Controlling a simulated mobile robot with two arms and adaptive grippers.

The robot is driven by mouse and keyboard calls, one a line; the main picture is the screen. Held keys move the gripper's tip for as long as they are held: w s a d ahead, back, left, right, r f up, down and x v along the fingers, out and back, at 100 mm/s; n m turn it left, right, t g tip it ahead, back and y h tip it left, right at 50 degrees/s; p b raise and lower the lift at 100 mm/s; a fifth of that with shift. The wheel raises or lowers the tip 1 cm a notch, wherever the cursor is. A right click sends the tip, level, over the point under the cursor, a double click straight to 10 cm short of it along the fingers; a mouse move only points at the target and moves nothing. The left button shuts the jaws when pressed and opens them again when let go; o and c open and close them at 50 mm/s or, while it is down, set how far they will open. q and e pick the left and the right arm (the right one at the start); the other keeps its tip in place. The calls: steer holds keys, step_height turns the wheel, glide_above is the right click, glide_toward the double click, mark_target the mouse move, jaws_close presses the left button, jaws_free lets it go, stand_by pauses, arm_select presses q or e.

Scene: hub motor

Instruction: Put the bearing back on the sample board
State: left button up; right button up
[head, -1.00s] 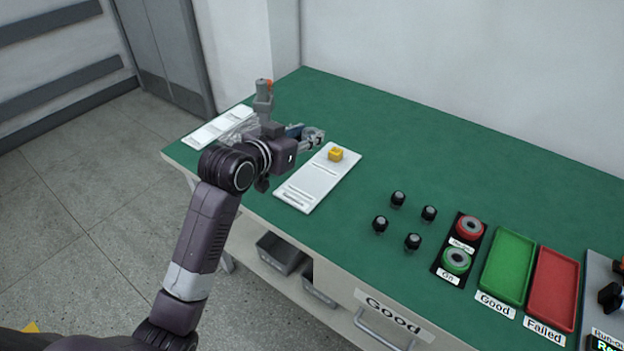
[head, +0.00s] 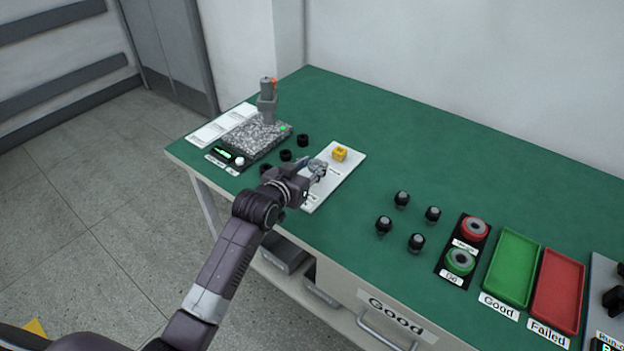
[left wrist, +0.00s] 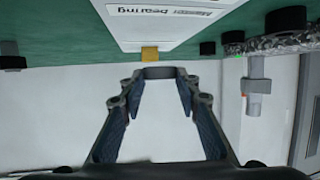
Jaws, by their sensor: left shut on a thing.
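The sample board (head: 345,171) is a white plate near the table's left front, with a yellow block (head: 340,153) on its far part. My left gripper (head: 319,168) is over the middle of the board. In the left wrist view the left gripper (left wrist: 158,76) is shut on a dark grey ring, the bearing (left wrist: 158,72), between its fingertips. The board (left wrist: 165,30) fills the top of that view, with a printed "bearing" label and the yellow block (left wrist: 149,54). A gap shows between the bearing and the board. My right gripper is not in view.
Left of the board stand a speckled stone gauge stand (head: 255,138), several black rings (head: 303,140) and a white sheet. Right of it are several black knobs (head: 401,198), two round buttons (head: 459,262), a green tray (head: 509,236) and a red tray (head: 572,280). The table's back middle is clear.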

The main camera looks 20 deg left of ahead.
arm_select(q)
steer(key=shift+f, duration=2.25)
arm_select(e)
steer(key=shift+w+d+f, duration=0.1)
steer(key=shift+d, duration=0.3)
arm_select(q)
steer(key=o, duration=1.3)
steer(key=shift+c, duration=0.2)
steer(key=v, duration=1.2)
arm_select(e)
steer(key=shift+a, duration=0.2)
